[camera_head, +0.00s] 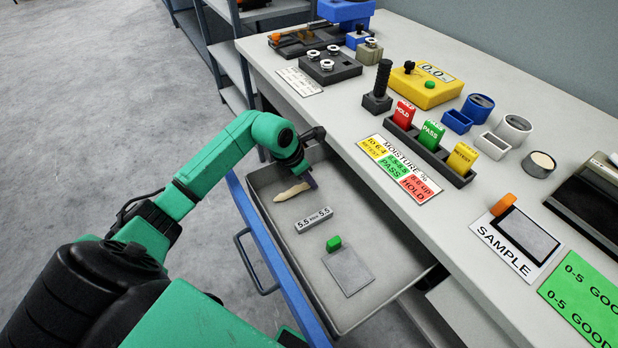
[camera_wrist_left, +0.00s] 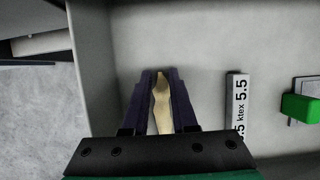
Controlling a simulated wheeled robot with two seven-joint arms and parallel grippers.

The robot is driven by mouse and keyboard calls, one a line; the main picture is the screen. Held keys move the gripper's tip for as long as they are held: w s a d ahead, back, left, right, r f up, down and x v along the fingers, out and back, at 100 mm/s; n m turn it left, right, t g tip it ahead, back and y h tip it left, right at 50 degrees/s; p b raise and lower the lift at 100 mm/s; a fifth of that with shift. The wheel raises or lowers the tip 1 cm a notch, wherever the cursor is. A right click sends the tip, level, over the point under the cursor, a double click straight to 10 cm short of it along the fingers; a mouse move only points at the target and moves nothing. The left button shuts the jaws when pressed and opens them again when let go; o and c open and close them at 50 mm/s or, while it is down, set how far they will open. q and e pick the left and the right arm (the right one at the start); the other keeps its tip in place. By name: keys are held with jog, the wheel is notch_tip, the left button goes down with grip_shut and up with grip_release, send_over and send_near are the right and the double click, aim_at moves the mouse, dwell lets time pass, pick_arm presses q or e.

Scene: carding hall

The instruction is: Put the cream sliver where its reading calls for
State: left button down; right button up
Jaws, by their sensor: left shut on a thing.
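The cream sliver (camera_head: 291,192) is a pale, slim strip inside the open drawer (camera_head: 368,288). My left gripper (camera_head: 308,181) reaches down into the drawer and is shut on the sliver. In the left wrist view the sliver (camera_wrist_left: 162,103) lies lengthwise between the two dark fingers (camera_wrist_left: 161,78). I cannot tell whether it touches the drawer floor. A grey block marked 5.5 ktex (camera_head: 314,220) lies beside it. The yellow meter (camera_head: 424,86) on the bench reads 0.0. A moisture card (camera_head: 399,168) shows yellow RETEST, green PASS and red HOLD bands. My right gripper is not in view.
A rack holds red HOLD (camera_head: 404,114), green PASS (camera_head: 432,134) and yellow RETEST (camera_head: 462,157) tags. A SAMPLE card (camera_head: 484,231) carries a grey plate with an orange tab. A green-tabbed grey plate (camera_head: 348,271) lies in the drawer. The blue drawer front (camera_head: 262,240) stands out from the bench.

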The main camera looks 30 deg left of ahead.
aim_at(294, 189)
pick_arm(q)
jog(key=shift+f, duration=0.15)
jog(key=c, duration=0.7)
grip_release()
jog(key=v, duration=1.2)
